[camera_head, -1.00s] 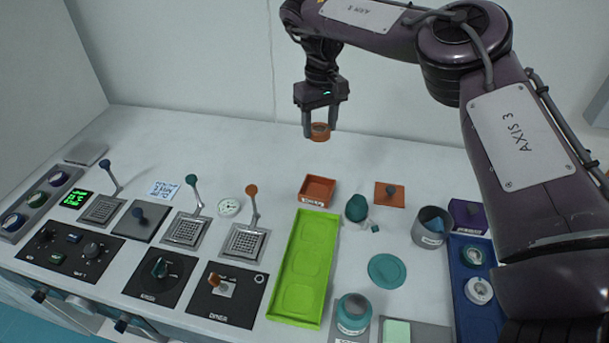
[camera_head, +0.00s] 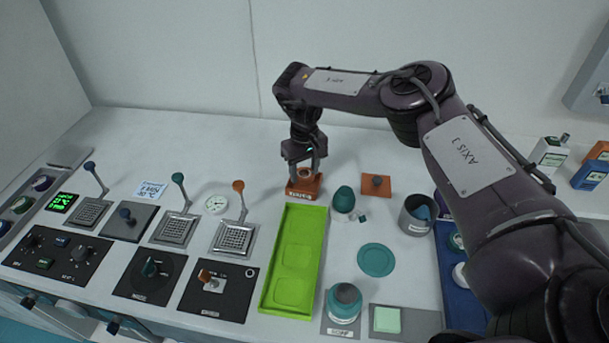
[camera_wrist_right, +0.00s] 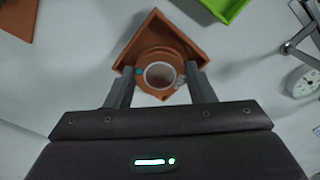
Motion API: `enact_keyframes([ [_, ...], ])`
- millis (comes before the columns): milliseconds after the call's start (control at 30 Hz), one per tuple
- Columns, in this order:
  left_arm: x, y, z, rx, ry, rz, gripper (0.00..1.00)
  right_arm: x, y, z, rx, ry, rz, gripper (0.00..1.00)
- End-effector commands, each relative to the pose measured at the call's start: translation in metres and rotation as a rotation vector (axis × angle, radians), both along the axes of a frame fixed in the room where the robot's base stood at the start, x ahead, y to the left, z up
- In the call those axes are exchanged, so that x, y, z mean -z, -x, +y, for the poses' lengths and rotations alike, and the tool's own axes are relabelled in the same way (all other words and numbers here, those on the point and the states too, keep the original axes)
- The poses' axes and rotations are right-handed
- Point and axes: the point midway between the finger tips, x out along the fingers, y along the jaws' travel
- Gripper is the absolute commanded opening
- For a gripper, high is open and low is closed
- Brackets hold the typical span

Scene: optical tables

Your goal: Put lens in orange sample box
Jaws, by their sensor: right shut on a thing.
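The orange sample box (camera_head: 303,194) stands on the white table behind the green tray. My right gripper (camera_head: 305,172) points down over it. The lens, a round orange-rimmed piece with a clear centre, shows between its fingers (camera_head: 304,174). In the right wrist view the gripper (camera_wrist_right: 162,82) is shut on the lens (camera_wrist_right: 160,75), with one finger on each side. There the orange box (camera_wrist_right: 150,32) surrounds the lens from below, its corner pointing up in the picture. Whether the lens touches the box floor cannot be told. My left gripper is not in view.
The green tray (camera_head: 290,297) lies just in front of the box.

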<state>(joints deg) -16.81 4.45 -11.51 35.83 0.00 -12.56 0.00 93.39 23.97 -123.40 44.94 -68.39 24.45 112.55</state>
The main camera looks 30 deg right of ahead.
Motion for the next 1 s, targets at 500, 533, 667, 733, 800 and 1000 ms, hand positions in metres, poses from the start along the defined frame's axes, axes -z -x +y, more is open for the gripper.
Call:
enact_keyframes([
  [500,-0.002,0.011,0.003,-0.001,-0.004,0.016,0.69,0.029,0.0,0.0,0.0,0.0,0.001,0.26],
  [533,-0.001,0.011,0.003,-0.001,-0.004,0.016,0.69,0.031,0.0,0.0,0.001,0.0,0.001,0.26],
  [667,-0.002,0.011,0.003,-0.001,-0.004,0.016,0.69,0.03,0.0,0.0,0.0,0.0,0.001,0.58],
  [733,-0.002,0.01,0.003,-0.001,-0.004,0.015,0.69,0.03,0.0,0.0,0.0,0.0,0.001,0.58],
  [800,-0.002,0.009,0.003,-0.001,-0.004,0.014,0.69,0.03,0.0,0.0,0.0,0.0,0.001,0.58],
  [1000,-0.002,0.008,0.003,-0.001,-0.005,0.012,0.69,0.023,0.0,0.0,0.001,0.0,0.0,0.58],
])
